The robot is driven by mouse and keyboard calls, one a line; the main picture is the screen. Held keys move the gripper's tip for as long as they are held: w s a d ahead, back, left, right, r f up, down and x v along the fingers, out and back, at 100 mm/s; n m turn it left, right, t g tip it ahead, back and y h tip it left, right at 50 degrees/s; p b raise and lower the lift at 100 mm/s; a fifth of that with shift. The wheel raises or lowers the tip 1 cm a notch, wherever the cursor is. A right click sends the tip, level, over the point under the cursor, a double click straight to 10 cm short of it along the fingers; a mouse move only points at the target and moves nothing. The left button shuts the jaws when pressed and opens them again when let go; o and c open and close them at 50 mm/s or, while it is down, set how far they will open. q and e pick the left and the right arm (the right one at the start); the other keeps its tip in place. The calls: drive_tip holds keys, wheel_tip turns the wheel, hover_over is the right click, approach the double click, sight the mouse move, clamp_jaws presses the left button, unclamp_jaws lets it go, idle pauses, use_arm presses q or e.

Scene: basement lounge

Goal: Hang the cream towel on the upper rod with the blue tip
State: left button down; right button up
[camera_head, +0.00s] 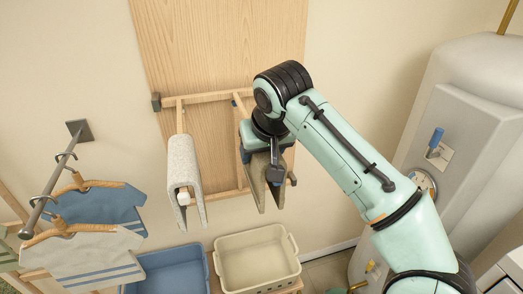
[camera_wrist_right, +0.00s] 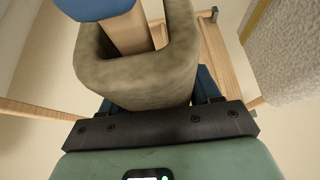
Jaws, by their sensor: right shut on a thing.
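The cream towel (camera_head: 257,185), beige-tan here, hangs folded from my right gripper (camera_head: 262,147), which is shut on its fold from above. In the right wrist view the towel (camera_wrist_right: 140,82) bends in a U around a wooden rod (camera_wrist_right: 127,32) with a blue tip (camera_wrist_right: 95,8). The rod lies between the towel's two sides; I cannot tell whether the fold touches it. In the head view my arm and the towel hide most of this rod. My left gripper is not in view.
A whitish towel (camera_head: 183,160) hangs over the neighbouring rod with a white tip (camera_head: 183,198), close on the left. Shirts (camera_head: 90,205) hang on a rail at the left. A blue bin (camera_head: 172,272) and a cream bin (camera_head: 258,262) stand below. A white tank (camera_head: 470,110) stands right.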

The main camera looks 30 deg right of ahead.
drive_tip(key=o, duration=1.2)
drive_tip(key=shift+o, duration=0.2)
drive_tip(key=p+v, duration=0.3)
drive_tip(key=v, duration=0.9)
drive_tip(key=shift+s+r+p, duration=0.1)
drive_tip(key=shift+r+p, duration=0.25)
drive_tip(key=shift+r, duration=0.05)
drive_tip(key=shift+s+r, duration=0.25)
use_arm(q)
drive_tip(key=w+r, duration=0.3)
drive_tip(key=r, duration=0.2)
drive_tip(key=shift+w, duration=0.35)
use_arm(e)
drive_tip(key=shift+a, duration=0.1)
